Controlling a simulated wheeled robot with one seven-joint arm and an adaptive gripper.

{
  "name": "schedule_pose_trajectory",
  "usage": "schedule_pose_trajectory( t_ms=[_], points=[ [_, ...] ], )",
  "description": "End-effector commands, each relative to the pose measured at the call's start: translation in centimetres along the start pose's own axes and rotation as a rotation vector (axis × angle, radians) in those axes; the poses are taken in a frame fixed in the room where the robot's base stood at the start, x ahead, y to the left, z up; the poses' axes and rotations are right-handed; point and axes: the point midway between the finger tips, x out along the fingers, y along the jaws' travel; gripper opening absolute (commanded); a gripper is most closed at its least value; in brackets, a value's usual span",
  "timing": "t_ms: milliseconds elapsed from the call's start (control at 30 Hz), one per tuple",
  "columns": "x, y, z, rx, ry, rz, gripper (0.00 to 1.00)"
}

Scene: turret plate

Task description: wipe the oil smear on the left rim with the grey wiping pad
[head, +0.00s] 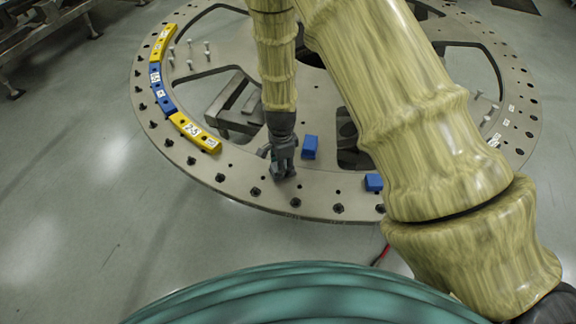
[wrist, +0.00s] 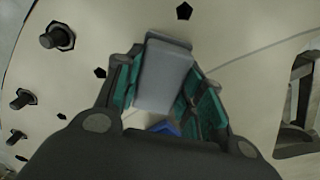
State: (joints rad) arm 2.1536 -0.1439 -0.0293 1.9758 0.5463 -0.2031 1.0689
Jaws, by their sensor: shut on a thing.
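My gripper (head: 284,168) is low over the near rim of the round grey turret plate (head: 240,185), pointing down. In the wrist view, my gripper (wrist: 165,90) is shut on the grey wiping pad (wrist: 166,68), which sits between the teal-lined fingers. Whether the pad touches the plate I cannot tell. The left rim carries curved yellow and blue segments, to the left of my gripper. I cannot make out the oil smear in either view.
A blue block (head: 310,147) stands just right of my gripper, and another blue block (head: 374,182) lies further right. A yellow segment (head: 194,132) and a blue segment (head: 161,89) line the left rim. Black bolts (wrist: 57,37) stick up along the rim. The plate has large cut-outs.

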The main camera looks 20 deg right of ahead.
Motion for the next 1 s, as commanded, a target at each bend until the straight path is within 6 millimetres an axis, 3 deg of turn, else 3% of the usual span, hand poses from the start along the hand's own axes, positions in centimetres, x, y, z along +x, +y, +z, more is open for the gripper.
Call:
schedule_pose_trajectory(
  t_ms=[1000],
  points=[
    [0.2, -3.4, 4.1, -0.002, 0.000, 0.000, 0.00]
  ],
)
